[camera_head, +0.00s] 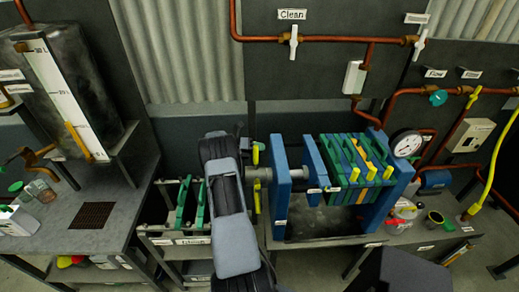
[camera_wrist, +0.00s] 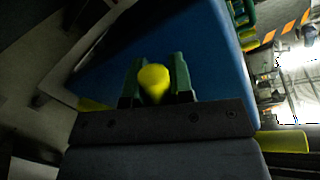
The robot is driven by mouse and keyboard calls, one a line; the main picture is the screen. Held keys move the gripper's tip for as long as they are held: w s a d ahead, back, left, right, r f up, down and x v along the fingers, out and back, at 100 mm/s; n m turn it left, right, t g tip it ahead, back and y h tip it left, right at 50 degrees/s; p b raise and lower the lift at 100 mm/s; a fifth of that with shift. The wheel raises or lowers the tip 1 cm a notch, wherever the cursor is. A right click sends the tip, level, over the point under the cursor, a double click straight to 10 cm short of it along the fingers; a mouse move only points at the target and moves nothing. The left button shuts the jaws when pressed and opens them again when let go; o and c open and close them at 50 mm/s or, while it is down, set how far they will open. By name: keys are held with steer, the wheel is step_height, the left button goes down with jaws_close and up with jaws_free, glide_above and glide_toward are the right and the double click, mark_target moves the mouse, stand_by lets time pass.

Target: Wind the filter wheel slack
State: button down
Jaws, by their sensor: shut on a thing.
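The filter press stands in the middle of the head view, with a blue end plate (camera_head: 280,180) at its left. Yellow handles of the filter wheel (camera_head: 257,200) show just left of that plate, partly hidden by my arm. Green, blue and orange filter plates (camera_head: 350,155) with yellow grips stand close together at the right of the press. In the wrist view my gripper (camera_wrist: 156,85) is shut on a yellow wheel handle (camera_wrist: 153,77), which sits between its two dark green fingers. A large blue plate lies just behind. The fingertips are hard to make out in the head view.
A rack of green plates (camera_head: 183,202) stands left of my arm. A round gauge (camera_head: 406,143) is at the press's right. Copper pipes and a white "Clean" valve (camera_head: 293,42) run above. A grey bench (camera_head: 65,235) is at the left. Jars (camera_head: 403,212) stand at the right.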

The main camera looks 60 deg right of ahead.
steer(key=c, duration=1)
jaws_free()
steer(key=b+v, duration=0.3)
steer(key=v, duration=1.1)
